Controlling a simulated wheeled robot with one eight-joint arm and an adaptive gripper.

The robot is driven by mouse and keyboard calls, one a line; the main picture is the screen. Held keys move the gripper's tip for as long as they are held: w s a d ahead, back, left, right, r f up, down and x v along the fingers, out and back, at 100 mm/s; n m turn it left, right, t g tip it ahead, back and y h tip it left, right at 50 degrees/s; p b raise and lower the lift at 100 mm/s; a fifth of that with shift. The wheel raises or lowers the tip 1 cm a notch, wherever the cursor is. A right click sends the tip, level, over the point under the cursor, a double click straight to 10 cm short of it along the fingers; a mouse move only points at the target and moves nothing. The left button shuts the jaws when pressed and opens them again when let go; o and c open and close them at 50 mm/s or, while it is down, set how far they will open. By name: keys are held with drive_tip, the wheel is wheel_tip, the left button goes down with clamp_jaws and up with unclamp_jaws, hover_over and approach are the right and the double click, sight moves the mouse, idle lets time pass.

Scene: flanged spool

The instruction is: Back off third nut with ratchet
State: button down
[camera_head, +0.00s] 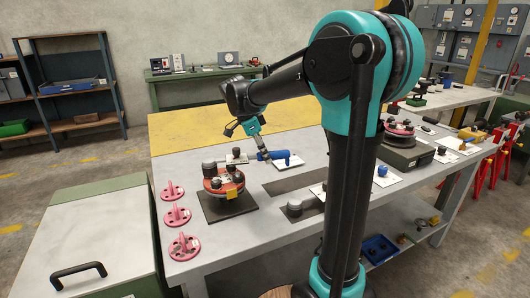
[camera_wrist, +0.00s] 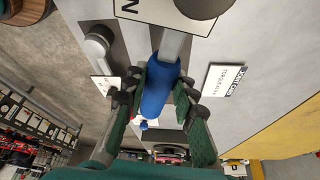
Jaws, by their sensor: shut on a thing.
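My gripper (camera_wrist: 161,80) is shut on the blue handle of the ratchet (camera_wrist: 156,92). The handle runs between the two green fingers, and a grey shaft leads up to a dark round head at the top edge of the wrist view. In the head view my gripper (camera_head: 262,152) is over the table, with the blue handle (camera_head: 279,155) showing beside it. The red flanged spool (camera_head: 225,183) sits on a dark square plate (camera_head: 228,206) to the left, with dark round pieces on top. Which piece is the third nut I cannot tell.
Several pink stands (camera_head: 177,215) line the table's left edge. A grey cylinder (camera_head: 294,207) stands on a dark strip at the front. White labels, one (camera_wrist: 222,79) right of the handle, lie on the table. A dark case (camera_head: 405,152) is further right.

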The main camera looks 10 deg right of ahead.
drive_tip(key=shift+f, duration=0.25)
drive_tip(key=shift+w, duration=0.1)
drive_tip(key=w, duration=0.1)
drive_tip(key=w+n, duration=0.1)
drive_tip(key=w+n+t, duration=0.1)
drive_tip(key=shift+w+a, duration=0.25)
drive_tip(key=shift+w, duration=0.15)
drive_tip(key=shift+n, duration=0.3)
drive_tip(key=w+n, duration=0.1)
drive_tip(key=w, duration=0.1)
drive_tip(key=w+a+n, duration=0.1)
drive_tip(key=shift+w+a+t, duration=0.15)
drive_tip(key=shift+w+t, duration=0.25)
